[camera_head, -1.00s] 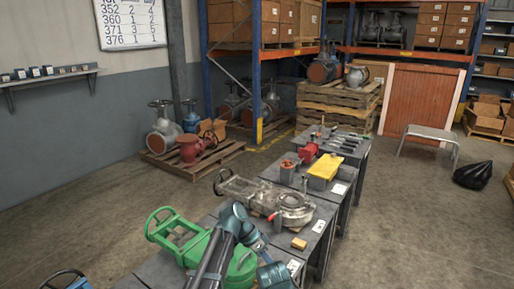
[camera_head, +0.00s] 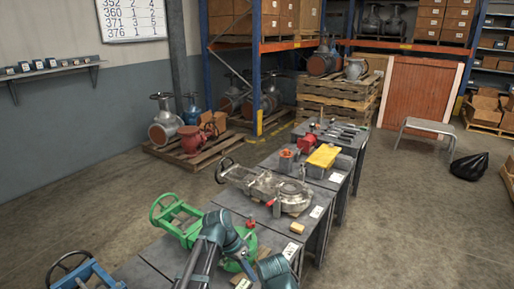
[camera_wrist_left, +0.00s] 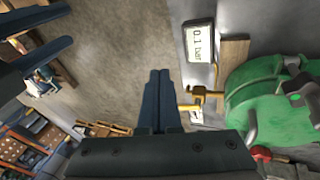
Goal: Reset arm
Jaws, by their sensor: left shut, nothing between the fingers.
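My left arm (camera_head: 222,232) comes in at the bottom of the head view, bent over the near table beside the green valve (camera_head: 178,222). Its wrist end (camera_head: 275,270) is low in that view, and the fingertips cannot be made out there. In the left wrist view my left gripper (camera_wrist_left: 158,78) has its two fingers together, with nothing between them. The green valve (camera_wrist_left: 268,105) is to the right of the fingers in that view, apart from them. My right gripper is not in view.
A row of grey tables (camera_head: 234,200) carries a grey metal valve (camera_head: 265,187), a yellow block (camera_head: 324,156) and a red part (camera_head: 308,144). A blue valve (camera_head: 88,275) is at the lower left. Open floor (camera_head: 420,220) lies right of the tables.

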